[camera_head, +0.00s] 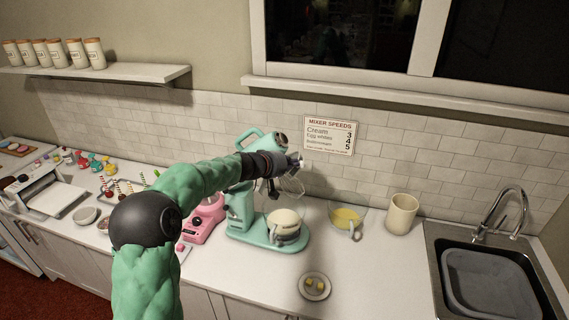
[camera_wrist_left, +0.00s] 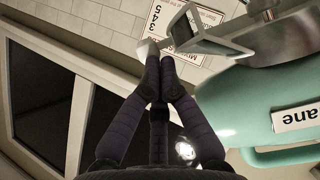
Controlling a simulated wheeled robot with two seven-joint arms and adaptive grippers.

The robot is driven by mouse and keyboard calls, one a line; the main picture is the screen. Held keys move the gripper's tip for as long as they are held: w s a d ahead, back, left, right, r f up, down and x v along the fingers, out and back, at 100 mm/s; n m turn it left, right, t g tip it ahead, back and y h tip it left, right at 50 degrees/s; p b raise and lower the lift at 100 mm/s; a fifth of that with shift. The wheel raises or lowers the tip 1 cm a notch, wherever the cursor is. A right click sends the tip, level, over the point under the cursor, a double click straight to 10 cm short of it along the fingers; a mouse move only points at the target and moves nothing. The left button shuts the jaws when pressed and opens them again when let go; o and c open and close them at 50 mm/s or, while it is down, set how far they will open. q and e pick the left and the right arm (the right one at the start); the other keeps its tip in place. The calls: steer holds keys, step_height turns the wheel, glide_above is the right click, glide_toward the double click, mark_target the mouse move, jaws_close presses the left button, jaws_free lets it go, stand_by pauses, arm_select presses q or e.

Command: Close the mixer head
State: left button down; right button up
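The teal stand mixer (camera_head: 240,212) stands on the counter with its head (camera_head: 262,142) tilted up. My right gripper is not in view.
A pink appliance (camera_head: 203,218) stands left of the mixer. A glass bowl with yellow contents (camera_head: 346,220), a cream canister (camera_head: 401,214) and the sink (camera_head: 488,277) are to the right. A small plate (camera_head: 314,286) lies in front. A sign (camera_head: 330,136) hangs behind.

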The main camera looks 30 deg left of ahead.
arm_select(q)
steer(key=w+d+f+m+g+y+b, duration=0.1)
steer(key=d+f+m+y, duration=0.1)
steer(key=f, duration=0.9)
steer(key=d+f+m+g+y+b, duration=0.1)
steer(key=d+f, duration=0.4)
steer(key=f, duration=0.6)
steer(key=shift+w+f+m+y, duration=0.15)
steer(key=shift+w+m+y, duration=0.3)
steer(key=shift+y, duration=0.35)
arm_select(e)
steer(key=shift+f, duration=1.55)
